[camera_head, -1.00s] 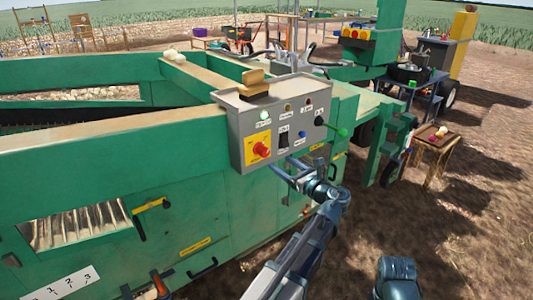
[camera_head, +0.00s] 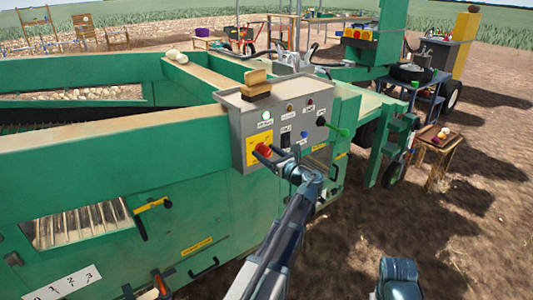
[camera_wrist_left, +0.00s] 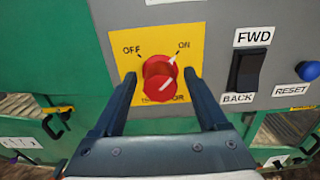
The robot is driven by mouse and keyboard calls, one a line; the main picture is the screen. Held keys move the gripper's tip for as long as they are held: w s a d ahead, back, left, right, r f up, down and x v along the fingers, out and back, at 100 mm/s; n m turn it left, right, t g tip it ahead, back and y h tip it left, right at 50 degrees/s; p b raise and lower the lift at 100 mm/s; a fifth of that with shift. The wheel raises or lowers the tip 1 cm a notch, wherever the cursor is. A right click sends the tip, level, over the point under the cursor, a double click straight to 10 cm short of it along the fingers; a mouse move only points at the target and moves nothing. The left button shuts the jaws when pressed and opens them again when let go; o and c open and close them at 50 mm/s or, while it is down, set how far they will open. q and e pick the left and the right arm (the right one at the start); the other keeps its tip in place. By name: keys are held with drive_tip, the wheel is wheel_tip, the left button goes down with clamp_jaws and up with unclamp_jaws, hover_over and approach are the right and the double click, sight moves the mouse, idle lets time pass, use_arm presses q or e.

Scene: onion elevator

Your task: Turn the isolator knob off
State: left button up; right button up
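The red isolator knob (camera_wrist_left: 159,80) sits on a yellow plate (camera_wrist_left: 145,40) marked OFF at upper left and ON at upper right. Its white pointer line leans up and right, towards ON. In the head view the knob (camera_head: 263,149) is on the grey control box (camera_head: 239,125), partly covered by my gripper. My left gripper (camera_wrist_left: 160,76) is open, with one finger on each side of the knob and small gaps visible between fingers and knob. In the head view the left gripper (camera_head: 272,157) reaches the box front from below right.
Right of the knob are a black FWD/BACK rocker switch (camera_wrist_left: 245,72) and a blue RESET button (camera_wrist_left: 308,70). A wooden block (camera_head: 256,84) lies on top. Open dirt ground lies to the right.

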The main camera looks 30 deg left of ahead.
use_arm(q)
clamp_jaws()
idle(0.3)
drive_tip(key=n, duration=0.8)
drive_tip(key=shift+n, duration=0.3)
drive_tip(key=n, duration=0.4)
drive_tip(key=shift+n, duration=0.3)
drive_tip(key=shift+f+n, duration=0.1)
drive_tip(key=shift+n, duration=2.1)
drive_tip(key=shift+s+n, duration=0.1)
drive_tip(key=shift+n, duration=0.2)
